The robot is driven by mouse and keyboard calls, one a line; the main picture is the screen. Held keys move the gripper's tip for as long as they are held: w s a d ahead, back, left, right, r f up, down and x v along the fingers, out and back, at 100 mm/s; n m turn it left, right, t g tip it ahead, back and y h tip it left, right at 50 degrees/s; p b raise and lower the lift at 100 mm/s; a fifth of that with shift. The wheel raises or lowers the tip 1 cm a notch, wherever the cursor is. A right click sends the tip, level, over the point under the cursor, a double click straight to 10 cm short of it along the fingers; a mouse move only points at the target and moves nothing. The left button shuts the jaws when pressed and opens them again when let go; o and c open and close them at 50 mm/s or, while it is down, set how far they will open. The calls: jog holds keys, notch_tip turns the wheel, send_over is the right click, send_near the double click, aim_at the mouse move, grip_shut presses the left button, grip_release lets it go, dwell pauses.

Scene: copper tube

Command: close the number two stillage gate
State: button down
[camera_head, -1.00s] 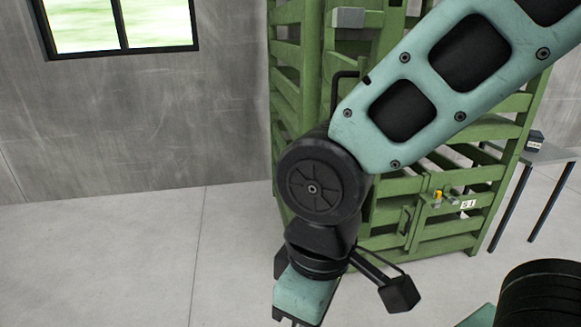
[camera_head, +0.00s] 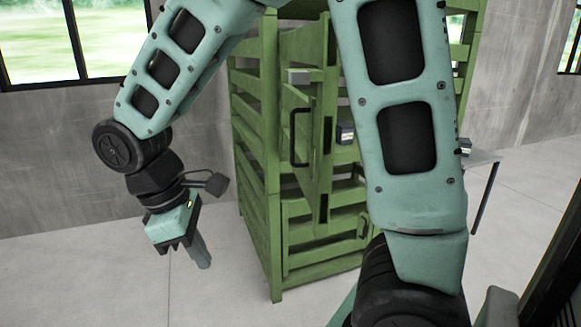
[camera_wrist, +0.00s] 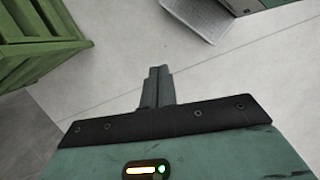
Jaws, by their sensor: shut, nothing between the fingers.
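The green slatted stillage (camera_head: 258,185) stands in the middle of the head view. Its upper gate (camera_head: 311,160) stands swung open towards me, with a black bar handle (camera_head: 293,137) and a grey block (camera_head: 299,76) on it. A lower gate (camera_head: 325,245) looks closed, partly hidden by my arm. No number two label is readable. My gripper (camera_head: 204,262) is shut and empty, pointing down, left of the stillage and apart from the gate. In the wrist view, the shut fingers (camera_wrist: 158,70) are over bare floor, with green slats (camera_wrist: 35,45) at upper left.
My upper arm hides the stillage's right part. The floor (camera_head: 100,270) at left is clear. A dark frame (camera_head: 555,240) stands at the right edge.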

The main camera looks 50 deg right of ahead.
jog(key=w+d+r+g+h+p, duration=0.1)
jog(key=w+d+r+p, duration=0.15)
jog(key=d, duration=0.45)
jog(key=w+d+r+g+h+p, duration=0.1)
jog(key=w+d+r+g+h, duration=0.2)
jog(key=d, duration=0.4)
jog(key=w+d+r+p, duration=0.2)
jog(key=d+r, duration=0.3)
jog(key=d, duration=0.1)
jog(key=p, duration=0.3)
send_near(313, 185)
jog(key=a+x, duration=0.1)
jog(key=x, duration=0.4)
jog(key=shift+s+d+f, duration=0.2)
jog(key=shift+s+d, duration=0.2)
jog(key=shift+d, duration=0.1)
